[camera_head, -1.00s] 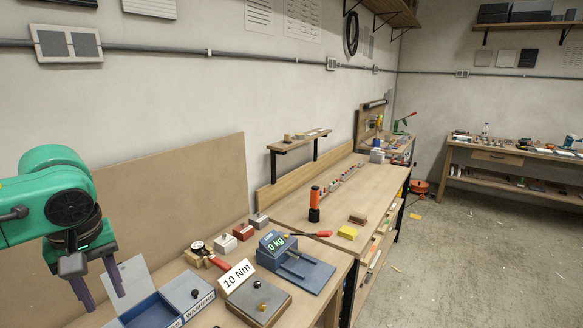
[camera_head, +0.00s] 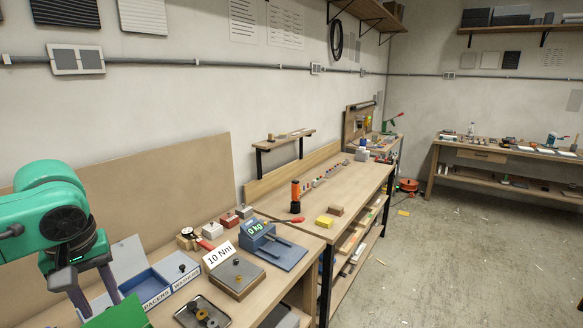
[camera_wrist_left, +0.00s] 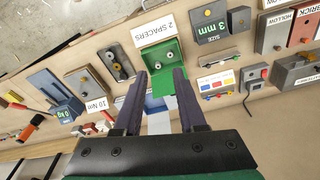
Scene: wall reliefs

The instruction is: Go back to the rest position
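My left gripper (camera_head: 95,290) hangs over the left part of the near workbench in the head view, fingers pointing down. Its two dark fingers are apart with nothing between them; the wrist view shows the same open gap (camera_wrist_left: 160,76). Beyond the fingertips in the wrist view is a green box (camera_wrist_left: 163,56) with a "2 SPACERS" card (camera_wrist_left: 154,29). A green piece (camera_head: 118,314) also shows at the bottom of the head view, partly cut off. My right gripper is in neither view.
Near the gripper stand a blue spacers-and-washers box (camera_head: 148,286), a dark tray of small parts (camera_head: 203,312), a "10 Nm" block (camera_head: 236,276) and a blue scale (camera_head: 268,243) reading 0 kg. Open floor (camera_head: 470,250) lies to the right.

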